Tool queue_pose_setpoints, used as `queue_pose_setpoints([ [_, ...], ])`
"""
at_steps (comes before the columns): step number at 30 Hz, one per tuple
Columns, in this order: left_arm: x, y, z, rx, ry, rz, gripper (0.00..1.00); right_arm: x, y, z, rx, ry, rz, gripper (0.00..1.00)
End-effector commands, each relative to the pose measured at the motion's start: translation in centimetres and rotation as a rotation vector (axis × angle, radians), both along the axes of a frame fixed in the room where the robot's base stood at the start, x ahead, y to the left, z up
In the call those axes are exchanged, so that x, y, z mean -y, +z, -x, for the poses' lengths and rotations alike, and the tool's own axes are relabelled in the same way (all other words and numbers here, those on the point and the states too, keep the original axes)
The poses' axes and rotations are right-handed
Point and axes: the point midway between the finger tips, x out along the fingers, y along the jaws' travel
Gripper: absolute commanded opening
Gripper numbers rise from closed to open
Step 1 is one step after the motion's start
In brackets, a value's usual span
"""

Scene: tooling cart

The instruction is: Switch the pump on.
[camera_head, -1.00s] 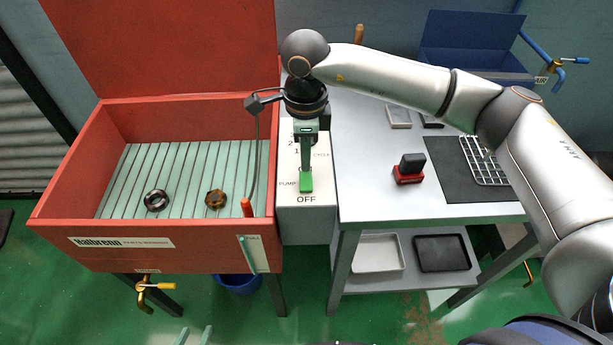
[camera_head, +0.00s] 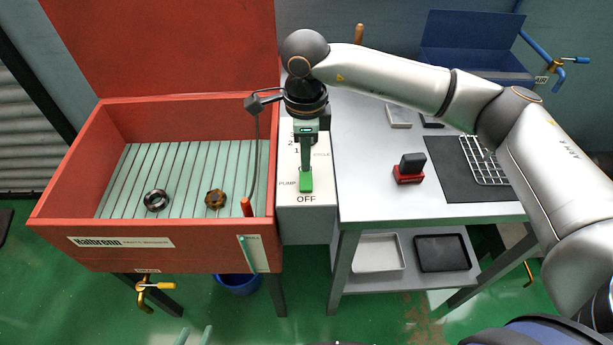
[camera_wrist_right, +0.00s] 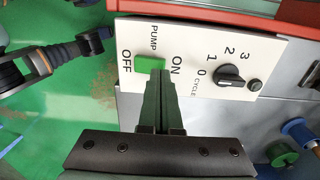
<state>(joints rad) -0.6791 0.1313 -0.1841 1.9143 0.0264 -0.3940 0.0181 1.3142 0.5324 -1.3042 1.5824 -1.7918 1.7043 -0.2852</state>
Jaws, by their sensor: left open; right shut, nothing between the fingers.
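The pump switch is a bright green rocker (camera_head: 306,183) on the pale control panel (camera_head: 289,211), above the word OFF. In the right wrist view the green rocker (camera_wrist_right: 150,63) lies between OFF and ON, beside the word PUMP. My right gripper (camera_head: 306,171) is shut and empty, pointing down at the rocker. In the wrist view its fingertips (camera_wrist_right: 158,73) overlap the rocker's edge on the ON side; I cannot tell whether they touch it. The fingers hide part of the rocker, so its tilt is unclear. My left gripper (camera_head: 195,337) is open at the bottom edge, far from the panel.
A black cycle knob (camera_wrist_right: 229,77) sits on the same panel. Right is a grey table (camera_head: 370,190) with a red-and-black block (camera_head: 409,170). A blue bucket (camera_head: 238,284) stands below.

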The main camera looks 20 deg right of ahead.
Motion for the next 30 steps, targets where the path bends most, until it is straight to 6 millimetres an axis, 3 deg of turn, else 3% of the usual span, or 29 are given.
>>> queue_pose_setpoints([
  [30,0.0,-1.4,0.0,0.0,0.0,0.0,0.5,0.0,-1.7,0.0,0.0,0.0,0.0,0.0],
])
